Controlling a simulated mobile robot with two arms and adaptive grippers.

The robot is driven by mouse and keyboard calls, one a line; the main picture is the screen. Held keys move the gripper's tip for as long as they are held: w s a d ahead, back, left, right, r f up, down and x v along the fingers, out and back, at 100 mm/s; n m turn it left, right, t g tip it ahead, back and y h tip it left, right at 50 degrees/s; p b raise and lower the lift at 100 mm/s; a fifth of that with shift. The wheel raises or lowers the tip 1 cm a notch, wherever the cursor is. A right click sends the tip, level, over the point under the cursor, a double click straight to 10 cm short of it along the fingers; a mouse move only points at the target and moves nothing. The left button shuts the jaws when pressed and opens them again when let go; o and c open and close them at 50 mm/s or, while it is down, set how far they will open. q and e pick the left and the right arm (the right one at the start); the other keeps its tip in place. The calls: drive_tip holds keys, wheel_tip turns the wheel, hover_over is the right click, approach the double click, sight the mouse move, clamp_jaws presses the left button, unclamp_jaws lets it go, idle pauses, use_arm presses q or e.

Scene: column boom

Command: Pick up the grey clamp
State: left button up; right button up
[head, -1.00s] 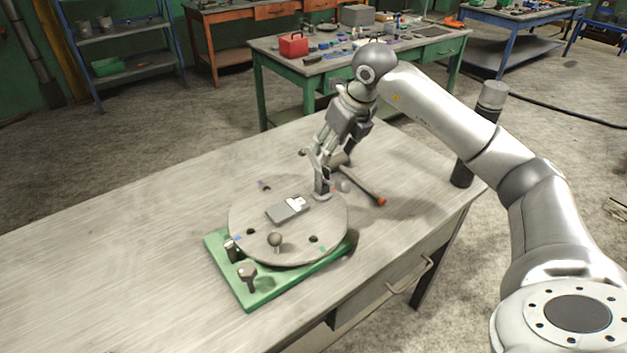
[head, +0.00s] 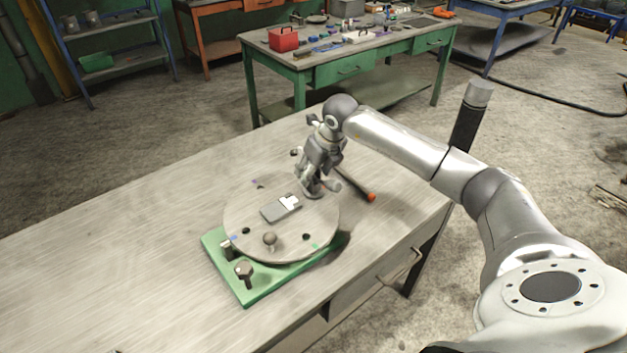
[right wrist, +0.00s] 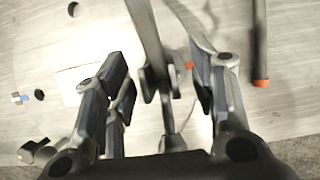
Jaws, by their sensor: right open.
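The grey clamp (right wrist: 150,45) appears in the right wrist view as a long grey bar with a jointed lower part, between the fingers of my right gripper (right wrist: 158,85). The fingers are open, one on each side of it, and I see no firm contact. In the head view my right gripper (head: 316,182) points down at the far right edge of the round grey disc (head: 245,205). It hides most of the clamp there; a small round foot (head: 312,195) shows on the disc. My left gripper is not in view.
The disc stands on a green base plate (head: 250,291) with knobs at its near side. A grey block (head: 279,209) lies mid-disc. A dark cylinder (head: 467,122) stands at the table's right. The left tabletop is clear.

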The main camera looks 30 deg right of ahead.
drive_tip(key=c, duration=1.1)
drive_tip(key=shift+r, duration=0.1)
drive_tip(key=shift+r, duration=0.15)
drive_tip(key=shift+w+r+b, duration=0.1)
drive_tip(key=shift+r+b, duration=0.2)
drive_tip(key=shift+r, duration=0.3)
drive_tip(key=s+a+r+b, duration=0.1)
drive_tip(key=s+r+b, duration=0.1)
drive_tip(key=s+r, duration=0.1)
drive_tip(key=s+a+r+b, duration=0.2)
drive_tip(key=s+r, duration=0.2)
drive_tip(key=s, duration=0.2)
drive_tip(key=s+a+r+b, duration=0.1)
drive_tip(key=s+r+b, duration=0.1)
drive_tip(key=s+r, duration=0.2)
drive_tip(key=shift+s+a+r, duration=0.25)
drive_tip(key=shift+a, duration=0.1)
